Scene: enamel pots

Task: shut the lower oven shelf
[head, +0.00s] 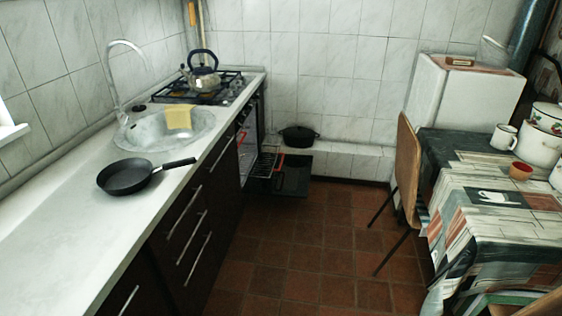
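The oven (252,120) stands at the far end of the counter, under the gas stove, seen at a steep angle. A wire shelf (264,165) sticks out of it, with a red handle (281,160) at its front end. A second red handle (279,181) shows lower down, in front of a dark panel (298,176) that looks like the lowered oven door; I cannot clearly make out the lower shelf it belongs to. A further small red part (242,136) shows higher at the oven's front. Neither of my grippers is in view.
A black pot (299,135) sits by the back wall beyond the oven. A chair (408,175) and a cloth-covered table (490,205) stand at the right. The tiled floor (310,245) between counter and table is clear. A frying pan (125,177) lies on the counter.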

